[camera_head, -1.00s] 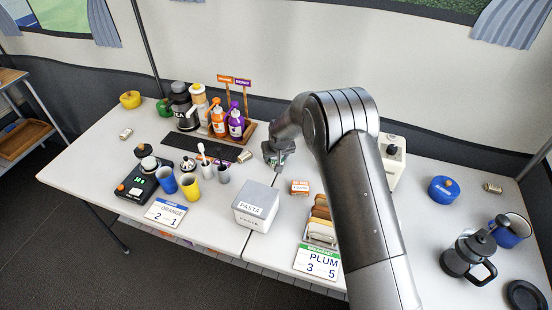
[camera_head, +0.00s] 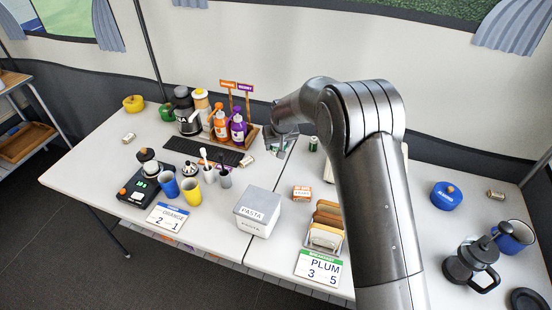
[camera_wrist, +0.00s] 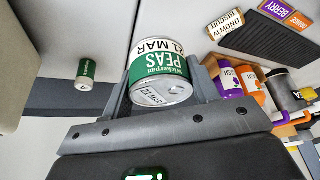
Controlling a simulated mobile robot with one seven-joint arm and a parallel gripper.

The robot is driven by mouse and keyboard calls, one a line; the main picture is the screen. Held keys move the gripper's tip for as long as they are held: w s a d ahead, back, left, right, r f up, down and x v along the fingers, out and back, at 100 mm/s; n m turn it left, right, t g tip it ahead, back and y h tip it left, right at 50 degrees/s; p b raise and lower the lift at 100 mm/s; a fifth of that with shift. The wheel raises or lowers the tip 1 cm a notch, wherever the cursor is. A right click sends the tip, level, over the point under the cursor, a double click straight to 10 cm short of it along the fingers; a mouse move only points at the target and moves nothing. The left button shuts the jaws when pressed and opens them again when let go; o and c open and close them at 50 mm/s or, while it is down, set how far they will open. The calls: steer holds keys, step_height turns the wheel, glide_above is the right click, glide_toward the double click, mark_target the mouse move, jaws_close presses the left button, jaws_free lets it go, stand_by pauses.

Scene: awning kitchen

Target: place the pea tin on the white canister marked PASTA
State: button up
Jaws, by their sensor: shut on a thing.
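The pea tin (camera_wrist: 160,72), with a green label reading PEAS and a 21 MAR date, sits between the fingers of my gripper (camera_wrist: 165,82) in the wrist view. My gripper is shut on it. In the head view my gripper (camera_head: 283,138) is over the back of the table, behind and slightly right of the white canister marked PASTA (camera_head: 258,211). The tin is mostly hidden there by the gripper. The canister is a box with a grey, flat lid, and nothing stands on it.
A small green tin (camera_head: 313,144) stands right of my gripper. A small orange-and-white box (camera_head: 302,192) and a toast rack (camera_head: 325,232) are right of the canister. Cups (camera_head: 190,190) stand to its left. A bottle caddy (camera_head: 249,137) is left of my gripper.

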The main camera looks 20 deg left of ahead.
steer(key=shift+n, duration=0.3)
steer(key=r, duration=0.1)
steer(key=s+d+r, duration=0.2)
steer(key=shift+r, duration=0.4)
steer(key=s+d+r+n, duration=0.1)
steer(key=s+d+r, duration=0.25)
steer(key=s, duration=0.35)
steer(key=s+d+r+n+g+y, duration=0.1)
steer(key=s+d+r+n, duration=0.1)
steer(key=s+d, duration=0.3)
steer(key=s+d+r+n, duration=0.1)
steer(key=s+d+r, duration=0.2)
steer(key=s, duration=0.5)
glide_above(255, 200)
steer(key=d, duration=0.1)
steer(key=shift+n+g, duration=0.3)
steer(key=f, duration=0.6)
steer(key=shift+s+f, duration=0.3)
steer(key=shift+s, duration=0.05)
steer(key=shift+f, duration=2)
steer(key=shift+f, duration=0.2)
steer(key=o, duration=1.1)
